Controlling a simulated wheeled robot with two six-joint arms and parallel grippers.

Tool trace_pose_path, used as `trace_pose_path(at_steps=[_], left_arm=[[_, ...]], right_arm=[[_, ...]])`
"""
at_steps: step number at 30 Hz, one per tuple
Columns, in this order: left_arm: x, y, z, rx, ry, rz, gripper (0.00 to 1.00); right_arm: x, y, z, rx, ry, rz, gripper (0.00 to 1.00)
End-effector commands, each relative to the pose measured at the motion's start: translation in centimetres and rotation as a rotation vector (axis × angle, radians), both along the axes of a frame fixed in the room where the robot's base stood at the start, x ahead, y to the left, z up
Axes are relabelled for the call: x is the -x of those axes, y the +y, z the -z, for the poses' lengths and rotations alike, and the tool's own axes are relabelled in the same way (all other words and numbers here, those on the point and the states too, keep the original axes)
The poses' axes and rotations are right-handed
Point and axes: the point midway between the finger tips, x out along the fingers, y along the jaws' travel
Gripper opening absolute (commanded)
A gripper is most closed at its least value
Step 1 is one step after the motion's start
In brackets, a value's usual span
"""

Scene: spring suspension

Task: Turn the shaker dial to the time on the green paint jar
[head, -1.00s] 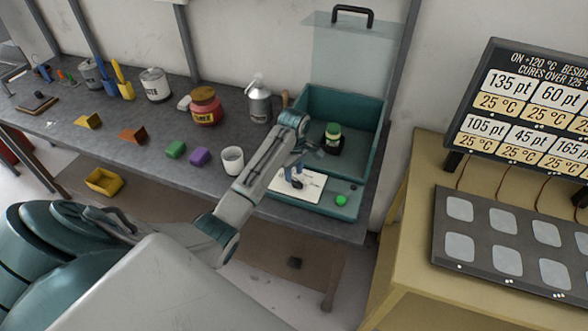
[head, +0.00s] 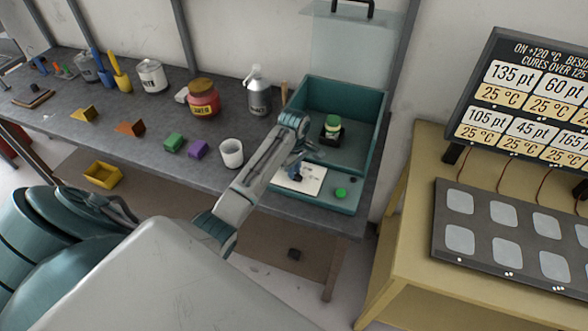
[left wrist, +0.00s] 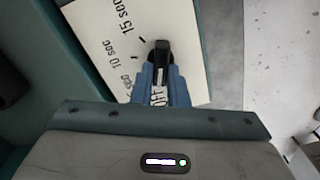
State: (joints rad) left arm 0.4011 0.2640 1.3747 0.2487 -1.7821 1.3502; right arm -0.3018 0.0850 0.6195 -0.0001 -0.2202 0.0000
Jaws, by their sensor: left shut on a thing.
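The shaker (head: 347,203) is a teal box with a raised clear lid. The green paint jar (head: 333,121) stands upright inside it; its label is too small to read. A white dial plate (head: 313,180) is on the shaker's front ledge. In the left wrist view the plate (left wrist: 190,85) shows "15 sec", "10 sec" and a partly hidden "sec" mark; another mark is partly covered between the fingers. My left gripper (head: 294,173), with blue fingers (left wrist: 160,75), is shut on the black dial knob (left wrist: 161,50). My right gripper is not in view.
A green button (head: 341,192) sits right of the plate. A yellow table (head: 398,237) with a sign stands to the right.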

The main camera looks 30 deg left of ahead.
Motion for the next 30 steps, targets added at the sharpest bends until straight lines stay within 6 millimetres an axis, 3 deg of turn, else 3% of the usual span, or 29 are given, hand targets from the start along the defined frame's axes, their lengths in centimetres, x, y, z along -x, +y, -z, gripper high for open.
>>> trace_pose_path(at_steps=[14,30], left_arm=[[-0.28,-0.04,0.00,-0.001,0.000,0.272,0.00],[-0.62,-0.26,-0.04,-0.002,-0.001,0.671,0.00]], right_arm=[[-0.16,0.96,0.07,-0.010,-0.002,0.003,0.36],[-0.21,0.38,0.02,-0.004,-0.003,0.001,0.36]])
